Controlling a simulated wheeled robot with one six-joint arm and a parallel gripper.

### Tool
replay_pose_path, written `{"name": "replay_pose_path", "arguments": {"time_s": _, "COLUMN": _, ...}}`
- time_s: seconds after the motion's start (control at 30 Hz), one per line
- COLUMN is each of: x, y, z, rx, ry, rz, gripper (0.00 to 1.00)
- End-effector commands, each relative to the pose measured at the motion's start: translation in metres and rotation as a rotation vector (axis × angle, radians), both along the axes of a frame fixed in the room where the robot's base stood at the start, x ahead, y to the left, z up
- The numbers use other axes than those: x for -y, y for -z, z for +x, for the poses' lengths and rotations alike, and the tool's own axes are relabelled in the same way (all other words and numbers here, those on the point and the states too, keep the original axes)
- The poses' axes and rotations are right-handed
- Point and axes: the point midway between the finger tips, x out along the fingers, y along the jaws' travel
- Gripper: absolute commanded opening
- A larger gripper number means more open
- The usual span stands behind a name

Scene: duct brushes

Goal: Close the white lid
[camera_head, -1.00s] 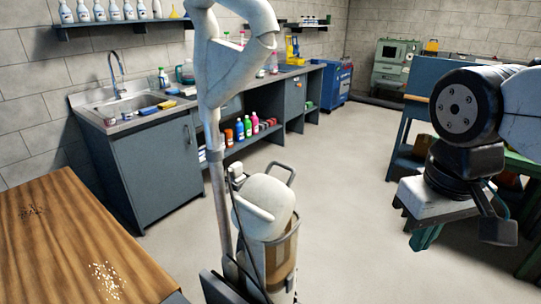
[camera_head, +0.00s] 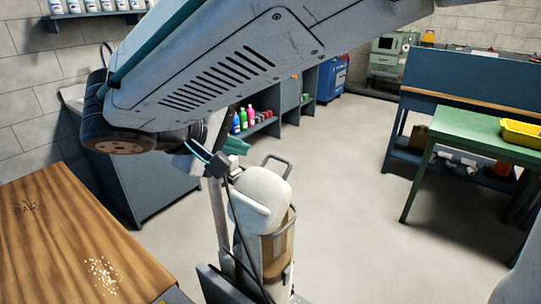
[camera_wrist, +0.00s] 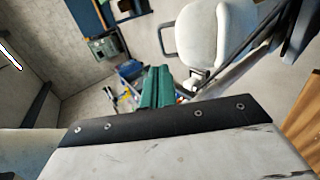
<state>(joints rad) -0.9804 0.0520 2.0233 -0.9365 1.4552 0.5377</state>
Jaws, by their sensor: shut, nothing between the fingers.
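The white lid (camera_head: 264,188) is a rounded panel that appears raised above the clear, brownish canister (camera_head: 276,250) of an upright machine. The lid also shows at the top of the wrist view (camera_wrist: 203,35). My gripper (camera_head: 236,146) has teal fingers and is above and slightly left of the lid in the head view, apparently apart from it. In the wrist view my gripper (camera_wrist: 155,88) is shut and empty, with the lid beyond it to the upper right. My arm hides the upper part of the machine in the head view.
A wooden table (camera_head: 75,235) with small pale bits stands at left. A dark handle (camera_head: 279,163) rises behind the lid. A green table (camera_head: 480,135) with a yellow tray (camera_head: 520,133) stands at right. The floor (camera_head: 350,215) between is clear.

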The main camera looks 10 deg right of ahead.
Motion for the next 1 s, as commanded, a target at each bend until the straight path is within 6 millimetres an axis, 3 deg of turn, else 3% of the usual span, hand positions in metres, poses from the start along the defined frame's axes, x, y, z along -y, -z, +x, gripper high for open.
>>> {"name": "replay_pose_path", "arguments": {"time_s": 0.17, "x": 0.002, "y": 0.007, "z": 0.008, "rx": 0.01, "ry": -0.01, "rz": -0.007, "gripper": 0.0}}
{"name": "replay_pose_path", "arguments": {"time_s": 0.7, "x": 0.067, "y": 0.066, "z": 0.068, "rx": 0.007, "ry": -0.006, "rz": -0.008, "gripper": 0.0}}
{"name": "replay_pose_path", "arguments": {"time_s": 1.0, "x": 0.078, "y": 0.078, "z": 0.08, "rx": 0.009, "ry": -0.009, "rz": -0.005, "gripper": 0.0}}
